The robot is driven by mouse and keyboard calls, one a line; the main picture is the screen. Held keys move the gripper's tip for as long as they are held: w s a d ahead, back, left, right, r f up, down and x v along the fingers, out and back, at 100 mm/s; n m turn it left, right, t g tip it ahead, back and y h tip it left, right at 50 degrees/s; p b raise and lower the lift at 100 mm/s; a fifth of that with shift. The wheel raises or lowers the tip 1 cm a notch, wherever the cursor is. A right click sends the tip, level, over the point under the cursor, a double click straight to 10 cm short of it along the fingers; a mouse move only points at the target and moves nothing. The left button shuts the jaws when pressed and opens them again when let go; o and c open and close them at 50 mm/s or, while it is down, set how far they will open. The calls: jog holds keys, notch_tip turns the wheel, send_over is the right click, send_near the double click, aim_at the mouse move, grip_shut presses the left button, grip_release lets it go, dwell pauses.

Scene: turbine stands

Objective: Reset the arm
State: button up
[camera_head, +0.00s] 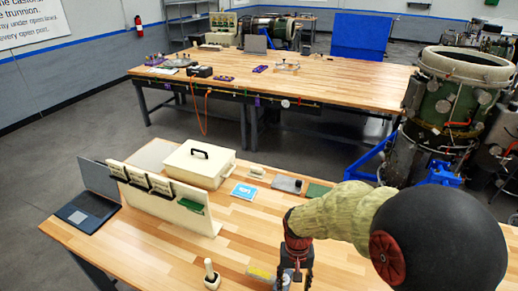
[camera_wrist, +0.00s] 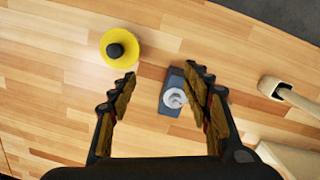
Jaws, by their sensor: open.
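My arm reaches in from the right in the head view, with my gripper (camera_head: 296,277) pointing down over the front wooden table (camera_head: 150,240). In the wrist view my gripper (camera_wrist: 161,74) has its two fingers spread wide apart. A small dark block with a round grey metal piece (camera_wrist: 174,96) lies below, between the fingers in the picture and close to the right one. I cannot tell the height above it. Nothing is seen held. A yellow disc with a black knob (camera_wrist: 121,48) lies beyond the left fingertip.
A beige piece with a handle (camera_wrist: 285,92) stands at the right of the wrist view. On the front table are a laptop (camera_head: 88,208), an upright beige panel (camera_head: 165,195), a beige case (camera_head: 199,164) and a blue card (camera_head: 244,191). A green turbine (camera_head: 455,105) stands behind my arm.

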jog(key=s+d+r+t+b, duration=0.6)
jog(key=s+d+r+b, duration=0.2)
jog(key=s+b, duration=0.5)
notch_tip(320, 180, up, 3)
jog(key=b, duration=0.2)
jog(key=shift+n+t+b, duration=0.3)
jog(key=shift+n+t, duration=0.1)
jog(key=shift+f, duration=0.1)
